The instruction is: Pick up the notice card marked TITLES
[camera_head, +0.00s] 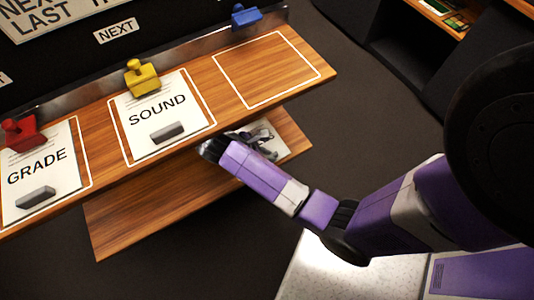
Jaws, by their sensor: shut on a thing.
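A white notice card (268,127) shows in part behind my gripper, over the lower wooden shelf. The gripper and arm hide most of it, and no lettering on it can be read. My gripper (262,143) is shut on this card, near the right end of the lower shelf. Whether the card touches the shelf cannot be told. The outlined space (268,72) at the right of the upper shelf is empty.
On the upper shelf lie the SOUND card (152,108) and the GRADE card (38,168), each with a grey block. A yellow clip (142,78), red clip (21,131) and blue clip (246,16) line the metal rail. The lower shelf (150,210) is bare at left.

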